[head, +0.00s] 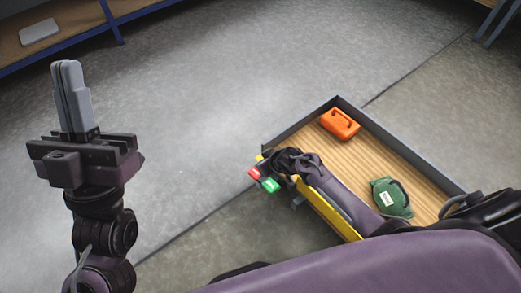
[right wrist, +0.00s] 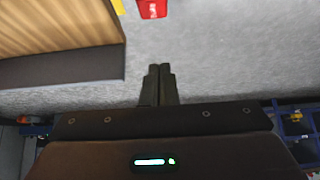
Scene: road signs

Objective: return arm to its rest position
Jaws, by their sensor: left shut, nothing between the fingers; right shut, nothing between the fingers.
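My left gripper (head: 72,95) stands upright at the left of the head view, its fingers together and empty, over bare floor. My right arm reaches in from the lower right of the head view across the cart, and its fingers cannot be made out there. In the right wrist view my right gripper (right wrist: 160,72) shows with its two dark fingers together and nothing between them. Grey floor lies beyond the fingertips, with a red piece (right wrist: 152,8) at the top edge, apart from them.
A wood-floored cart (head: 372,148) holds an orange case (head: 340,124) and a green bag (head: 391,198). Red (head: 254,173) and green (head: 270,186) pieces show by its near left corner. A shelf (head: 75,38) with blue edging stands upper left. Floor between is clear.

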